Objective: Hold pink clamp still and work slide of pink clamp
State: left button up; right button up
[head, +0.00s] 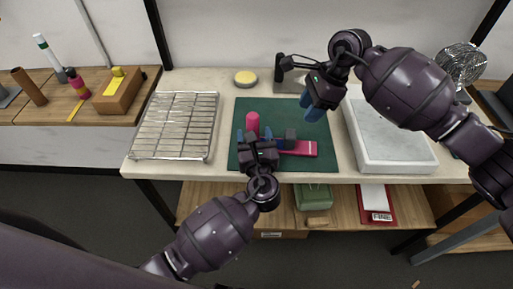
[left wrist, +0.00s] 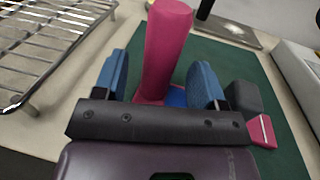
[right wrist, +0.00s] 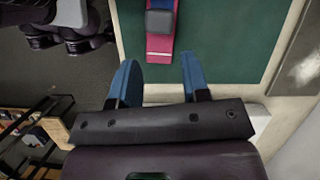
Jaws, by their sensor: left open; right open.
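The pink clamp (head: 299,148) lies on the dark green mat (head: 305,115), with a pink upright post (head: 253,121) at its left end. A dark grey block (head: 291,135) and a blue part sit along its bar. In the left wrist view the post (left wrist: 166,50) stands between the blue fingers of my left gripper (left wrist: 165,85), which is open around it; contact cannot be told. My right gripper (head: 316,106) is open and empty above the mat's right part. In the right wrist view its fingers (right wrist: 153,80) are below the clamp's pink bar end (right wrist: 159,45), apart from it.
A wire rack (head: 178,126) stands left of the mat, and a white tray (head: 388,135) stands right. A yellow round item (head: 246,78) and a black stand (head: 282,68) are at the back. The mat's right part is clear.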

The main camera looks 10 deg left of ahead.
pick_arm(q)
jog(key=shift+x, duration=2.15)
jog(key=shift+c, duration=0.5)
